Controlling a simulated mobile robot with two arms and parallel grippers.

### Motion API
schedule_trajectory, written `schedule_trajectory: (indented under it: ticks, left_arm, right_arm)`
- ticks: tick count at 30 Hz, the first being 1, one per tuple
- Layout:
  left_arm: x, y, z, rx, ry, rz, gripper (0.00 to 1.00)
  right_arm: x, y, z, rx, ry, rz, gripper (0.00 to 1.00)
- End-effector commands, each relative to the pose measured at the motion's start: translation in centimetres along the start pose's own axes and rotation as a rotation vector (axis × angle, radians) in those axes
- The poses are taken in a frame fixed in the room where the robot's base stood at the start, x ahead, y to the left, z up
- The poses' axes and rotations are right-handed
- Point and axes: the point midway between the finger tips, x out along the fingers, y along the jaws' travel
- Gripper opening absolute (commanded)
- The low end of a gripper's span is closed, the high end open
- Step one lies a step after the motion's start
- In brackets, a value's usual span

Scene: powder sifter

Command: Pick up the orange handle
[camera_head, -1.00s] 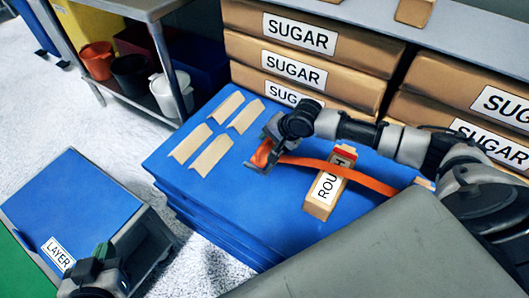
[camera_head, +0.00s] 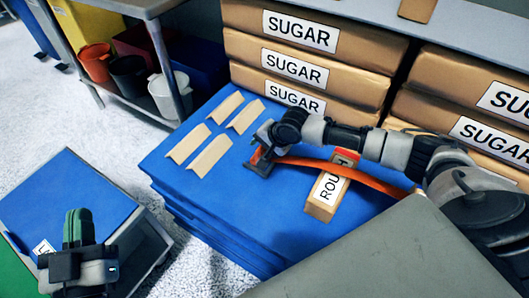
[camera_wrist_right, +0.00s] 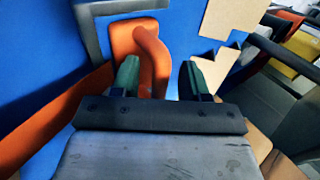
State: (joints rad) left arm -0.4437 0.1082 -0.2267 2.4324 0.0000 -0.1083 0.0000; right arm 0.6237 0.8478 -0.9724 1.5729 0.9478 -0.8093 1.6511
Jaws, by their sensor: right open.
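The orange handle (camera_head: 340,170) is a long, curved orange bar lying over the blue surface (camera_head: 240,190) in the head view. My right gripper (camera_head: 262,160) is at its left end. In the right wrist view the handle's bent orange end (camera_wrist_right: 152,55) shows just ahead of and between the open green fingers of my right gripper (camera_wrist_right: 157,75), nearer the left finger. A grey metal frame (camera_wrist_right: 92,28) runs beside that end. I cannot tell whether the fingers touch the handle. My left gripper (camera_head: 77,228) is at the lower left, away from the handle; its finger gap is unclear.
A wooden block marked "ROU..." (camera_head: 322,205) lies by the orange bar. Several tan angled pieces (camera_head: 209,157) lie to the left of my right gripper. Sugar boxes (camera_head: 295,70) are stacked behind. A blue-topped stand (camera_head: 75,190) is at left, and pots (camera_head: 128,75) sit on a shelf.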

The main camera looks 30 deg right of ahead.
Motion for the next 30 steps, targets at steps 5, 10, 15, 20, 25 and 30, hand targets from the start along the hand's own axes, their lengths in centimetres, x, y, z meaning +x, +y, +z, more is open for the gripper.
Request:
schedule_trajectory:
  ticks: [5,10,15,20,25,30]
  left_arm:
    - [0.0,0.0,0.0,0.000,-0.001,0.000,0.00]
    - [0.0,0.0,0.0,0.000,-0.002,0.000,0.00]
    - [0.0,0.0,0.0,0.000,-0.002,-0.001,0.00]
    - [0.0,0.0,0.0,0.000,-0.003,-0.001,0.00]
    - [0.0,0.0,0.1,0.000,-0.012,-0.001,0.00]
    - [-0.1,-0.2,1.0,0.002,-0.097,-0.005,0.00]
  right_arm:
    - [0.0,0.0,0.0,0.000,0.000,0.000,0.39]
    - [0.0,0.0,0.0,0.000,0.000,0.000,0.13]
    - [-0.1,-0.1,0.0,0.000,0.000,-0.001,0.00]
    - [-0.1,0.0,0.0,0.000,0.000,-0.001,0.00]
    - [-0.2,-0.1,0.0,0.000,0.000,0.000,0.00]
    - [-0.8,-0.5,0.0,0.000,0.000,0.000,0.00]
